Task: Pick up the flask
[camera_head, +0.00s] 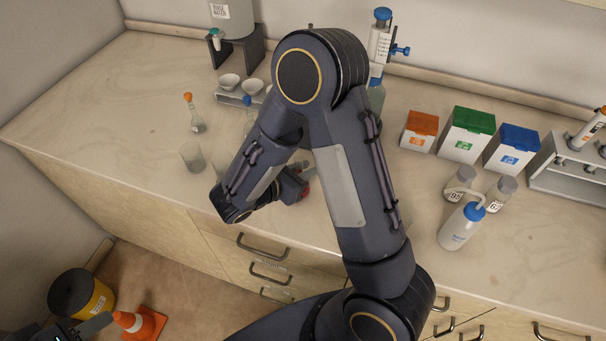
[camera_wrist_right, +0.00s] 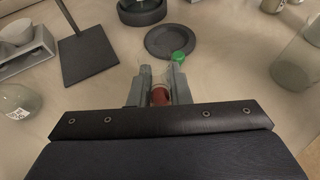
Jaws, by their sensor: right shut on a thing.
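My right gripper (camera_wrist_right: 158,88) is shut on a clear glass thing in the right wrist view, which I take to be the flask (camera_wrist_right: 155,72). A red-brown patch shows between the fingers. A green stopper (camera_wrist_right: 179,56) shows just beyond the fingertips; I cannot tell whether it is joined to the held glass. In the head view my right arm hides most of this gripper and what it holds. An orange-stoppered flask (camera_head: 197,124) stands upright on the counter, left of the arm. A blue-stoppered flask (camera_head: 248,117) is partly behind the arm. My left gripper (camera_head: 95,326) shows only partly at the bottom left, its jaws unclear.
A glass beaker (camera_head: 192,157) stands near the counter's front edge. A rack with white bowls (camera_head: 229,83) is behind. Orange, green and blue boxes (camera_head: 467,136), bottles and a wash bottle (camera_head: 461,227) stand on the right. A dark round dish (camera_wrist_right: 160,40) lies beyond the right fingertips.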

